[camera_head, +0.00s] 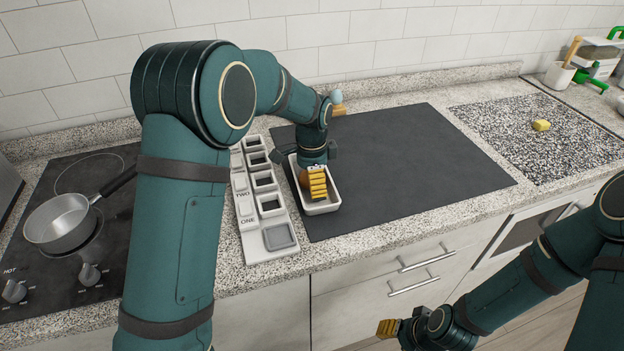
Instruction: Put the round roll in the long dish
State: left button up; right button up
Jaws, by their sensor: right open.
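The long dish (322,209) is a white oblong dish with a raised rim, at the left end of the dark mat. My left gripper (317,184), with yellow finger pads, points down into the dish. A brown rounded thing (303,179), perhaps the round roll, shows just left of the pads inside the dish. It is mostly hidden by the gripper, and I cannot tell whether the fingers hold it. My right gripper (388,328) is open, low in front of the counter, away from the dish.
A white tray with square compartments (268,243) stands left of the dish. A pan (60,222) sits on the hob at far left. A small yellow thing (541,125) lies on the speckled area at right. A pale blue thing (337,96) shows behind my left wrist. The dark mat (420,165) is largely clear.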

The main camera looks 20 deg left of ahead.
pick_arm(q)
jog(key=shift+r, duration=0.15)
notch_tip(320, 180, up, 12)
jog(key=p, duration=0.3)
jog(key=shift+w, duration=0.1)
dwell(0.4)
